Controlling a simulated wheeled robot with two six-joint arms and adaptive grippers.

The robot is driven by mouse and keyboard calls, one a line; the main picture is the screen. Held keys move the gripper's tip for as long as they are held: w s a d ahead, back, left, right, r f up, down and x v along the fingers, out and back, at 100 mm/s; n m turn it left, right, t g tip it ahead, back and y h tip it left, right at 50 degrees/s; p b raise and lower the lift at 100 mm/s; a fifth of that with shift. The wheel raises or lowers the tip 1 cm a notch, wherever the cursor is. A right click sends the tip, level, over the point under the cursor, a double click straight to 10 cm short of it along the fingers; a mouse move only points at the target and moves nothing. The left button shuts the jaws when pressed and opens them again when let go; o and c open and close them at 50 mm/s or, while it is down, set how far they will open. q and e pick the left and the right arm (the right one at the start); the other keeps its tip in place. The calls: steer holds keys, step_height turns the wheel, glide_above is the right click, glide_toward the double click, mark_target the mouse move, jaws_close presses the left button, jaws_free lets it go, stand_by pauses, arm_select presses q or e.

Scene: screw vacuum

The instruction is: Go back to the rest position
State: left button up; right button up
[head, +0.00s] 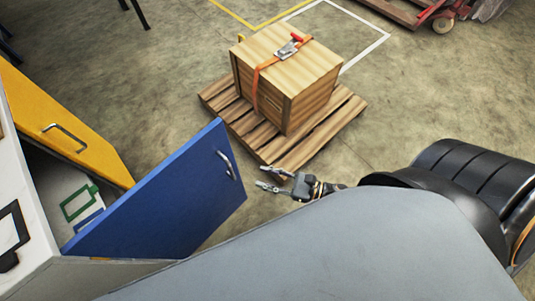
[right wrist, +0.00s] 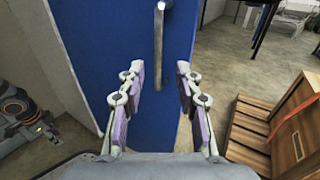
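My right gripper (head: 272,179) is in the head view, just right of the open blue cabinet door (head: 165,200) and in front of the pallet. In the right wrist view its two fingers (right wrist: 158,90) are spread apart with nothing between them. The blue door (right wrist: 150,125) and its metal handle (right wrist: 159,45) stand beyond the fingers, and the handle appears apart from them. My left gripper is not in the head view.
A yellow door (head: 60,120) also stands open on the white cabinet (head: 30,225) at left. A strapped wooden crate (head: 310,95) sits on a wooden pallet (head: 350,108). Open concrete floor (head: 440,110) lies right of it.

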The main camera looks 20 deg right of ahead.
stand_by(0.5)
steer(key=s+d+f+n+g+h+p, duration=0.2)
steer(key=s+d+f+n+g+h, duration=0.15)
steer(key=f, duration=0.65)
steer(key=s+d+f+n+g+h+p, duration=0.25)
steer(key=s+f+n, duration=0.2)
steer(key=f, duration=0.65)
steer(key=s+d+f+n+g+h+p, duration=0.1)
steer(key=s+d+f+n+h, duration=0.3)
steer(key=n, duration=0.5)
steer(key=s+d+f+n+g+h+p, duration=0.2)
steer(key=s+d+f+n+g+h, duration=0.1)
steer(key=s+n, duration=0.5)
steer(key=d+f+n+h, duration=0.1)
steer(key=d+f, duration=0.1)
steer(key=d, duration=0.1)
steer(key=shift+s+f+h, duration=0.25)
steer(key=shift+f+h, duration=0.05)
steer(key=shift+f, duration=0.1)
